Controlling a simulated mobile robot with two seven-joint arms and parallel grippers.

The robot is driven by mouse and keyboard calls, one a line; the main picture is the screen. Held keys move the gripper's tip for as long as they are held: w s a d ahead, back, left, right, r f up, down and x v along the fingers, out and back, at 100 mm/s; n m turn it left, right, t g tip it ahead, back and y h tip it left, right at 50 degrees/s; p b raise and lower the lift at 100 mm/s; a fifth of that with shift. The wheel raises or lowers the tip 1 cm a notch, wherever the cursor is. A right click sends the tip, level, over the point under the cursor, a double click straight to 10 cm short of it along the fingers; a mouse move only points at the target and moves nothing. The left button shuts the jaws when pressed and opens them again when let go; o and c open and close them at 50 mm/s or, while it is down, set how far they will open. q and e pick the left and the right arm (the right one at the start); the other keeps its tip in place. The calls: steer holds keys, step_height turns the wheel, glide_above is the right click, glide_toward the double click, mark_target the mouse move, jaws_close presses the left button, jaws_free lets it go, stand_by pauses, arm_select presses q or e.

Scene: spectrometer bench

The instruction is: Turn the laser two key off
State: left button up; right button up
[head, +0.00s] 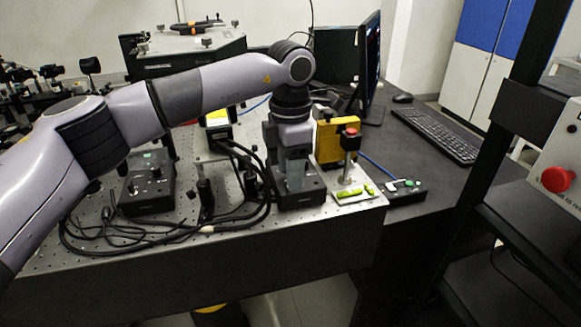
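My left arm comes in from the left and bends down, with its gripper (294,182) pointing down at a small black box (302,202) near the front edge of the optical table. The fingertips are at or just above the box's top and cover most of it. A key there is hidden or too small to make out, and I cannot tell whether the fingers touch anything. Another black control box (150,187) with knobs and a small green display stands to the left. I cannot read which box belongs to laser two. My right gripper is not in view.
Black cables (235,215) loop left of the gripper. A black box with green and white buttons (405,191), a keyboard (437,133) and a monitor (369,65) are further right.

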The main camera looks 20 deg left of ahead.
arm_select(q)
step_height(320, 180, up, 7)
steer(key=shift+r, duration=0.1)
stand_by(0.4)
